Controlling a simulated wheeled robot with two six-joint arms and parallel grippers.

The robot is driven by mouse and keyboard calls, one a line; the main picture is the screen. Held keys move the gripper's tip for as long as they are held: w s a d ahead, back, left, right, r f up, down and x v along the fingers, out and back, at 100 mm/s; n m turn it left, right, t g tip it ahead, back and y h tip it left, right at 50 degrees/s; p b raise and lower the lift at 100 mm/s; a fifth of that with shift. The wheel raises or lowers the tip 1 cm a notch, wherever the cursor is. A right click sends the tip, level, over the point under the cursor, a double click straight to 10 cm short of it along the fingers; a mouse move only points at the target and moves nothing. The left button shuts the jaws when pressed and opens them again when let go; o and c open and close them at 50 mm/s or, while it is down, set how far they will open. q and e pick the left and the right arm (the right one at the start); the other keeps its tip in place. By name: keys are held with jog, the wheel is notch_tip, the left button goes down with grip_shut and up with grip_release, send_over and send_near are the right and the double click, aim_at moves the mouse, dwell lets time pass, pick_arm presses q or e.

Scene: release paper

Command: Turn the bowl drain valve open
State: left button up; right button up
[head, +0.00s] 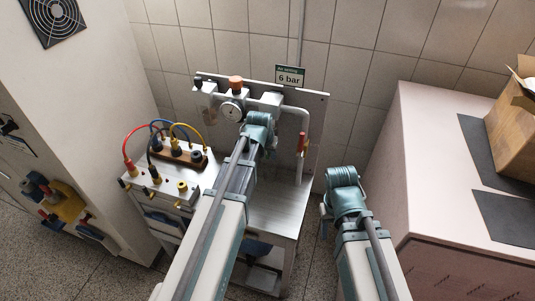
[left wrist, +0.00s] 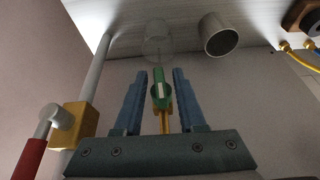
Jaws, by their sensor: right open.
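The bowl drain valve (left wrist: 161,92) shows in the left wrist view as a small green piece with a white mark and a brass-coloured stem. It is in line with a clear bowl (left wrist: 158,45). My left gripper (left wrist: 162,95) is open, with one finger on each side of the green piece and a visible gap on both sides. In the head view my left gripper (head: 260,128) is at the front of the panel and its wrist hides the valve and bowl. My right gripper (head: 327,212) is open and empty, low and right of the bench.
The panel (head: 312,108) carries a gauge (head: 231,111), an orange knob (head: 236,83) and a red-handled valve (head: 301,142), whose red handle (left wrist: 30,158) is close left of my left gripper. A box with coloured cables (head: 172,178) stands left. A pink cabinet (head: 425,150) stands right.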

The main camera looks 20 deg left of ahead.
pick_arm(q)
jog(key=shift+r, duration=0.2)
jog(key=p+v, duration=1.2)
jog(key=v, duration=0.1)
jog(key=shift+s+r+p, duration=0.15)
jog(key=shift+p, duration=0.25)
jog(key=s+d+f+m+g+b, duration=0.1)
jog(key=s+d+f+g+b, duration=0.1)
jog(key=s+d, duration=0.5)
jog(key=s+d+f+m+g+y+b, duration=0.1)
jog(key=s+d+f+b, duration=0.3)
jog(key=s, duration=0.7)
jog(key=d+f+m+g, duration=0.1)
jog(key=d+f, duration=0.1)
jog(key=d, duration=0.1)
jog(key=shift+g+b, duration=0.4)
